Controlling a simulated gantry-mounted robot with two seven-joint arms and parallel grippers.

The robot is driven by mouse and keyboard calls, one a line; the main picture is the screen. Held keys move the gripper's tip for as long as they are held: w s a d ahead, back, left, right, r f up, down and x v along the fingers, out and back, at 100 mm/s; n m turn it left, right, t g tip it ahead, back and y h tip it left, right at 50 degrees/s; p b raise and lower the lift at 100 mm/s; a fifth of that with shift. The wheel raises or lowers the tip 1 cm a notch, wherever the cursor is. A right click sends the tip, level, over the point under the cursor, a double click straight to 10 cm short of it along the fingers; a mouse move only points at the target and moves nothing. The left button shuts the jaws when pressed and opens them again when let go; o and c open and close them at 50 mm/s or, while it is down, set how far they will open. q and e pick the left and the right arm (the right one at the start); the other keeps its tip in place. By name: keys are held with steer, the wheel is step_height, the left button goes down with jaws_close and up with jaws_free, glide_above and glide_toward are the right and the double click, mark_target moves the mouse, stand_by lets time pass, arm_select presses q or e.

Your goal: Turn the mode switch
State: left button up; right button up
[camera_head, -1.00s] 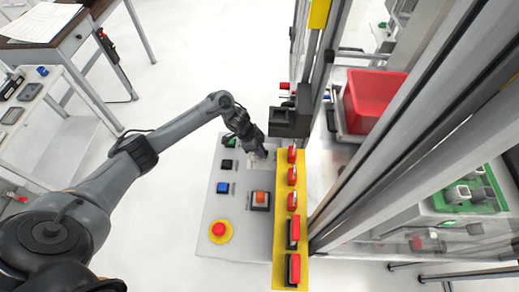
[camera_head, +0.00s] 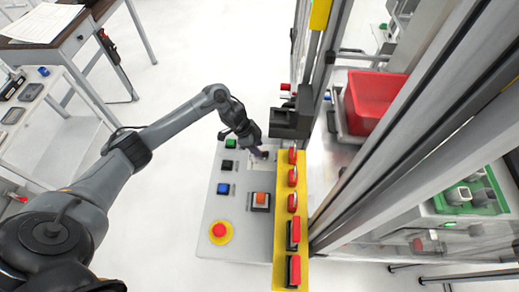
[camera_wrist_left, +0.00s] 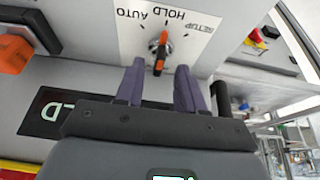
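The mode switch (camera_wrist_left: 160,50) shows in the left wrist view as a small round knob with an orange pointer. It sits on a white label plate reading AUTO, HOLD and SETUP, seen upside down. The pointer is nearly upright in the picture, its upper end towards HOLD. My left gripper (camera_wrist_left: 160,64) is open, with one purple finger on each side of the knob's lower part and gaps visible. Whether the tips reach around the knob in depth is unclear. In the head view my left gripper (camera_head: 262,153) is over the panel's far end and hides the switch. My right gripper is not in view.
The grey control panel (camera_head: 210,245) carries a red emergency button (camera_head: 219,231), an orange switch (camera_head: 261,199), and blue, black and green buttons. A yellow strip (camera_head: 290,220) with red buttons and a dark box (camera_head: 290,123) stand close on the right.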

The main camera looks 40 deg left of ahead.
arm_select(q)
steer(key=v, duration=0.7)
steer(key=shift+a+r, duration=0.2)
steer(key=shift+r, duration=0.1)
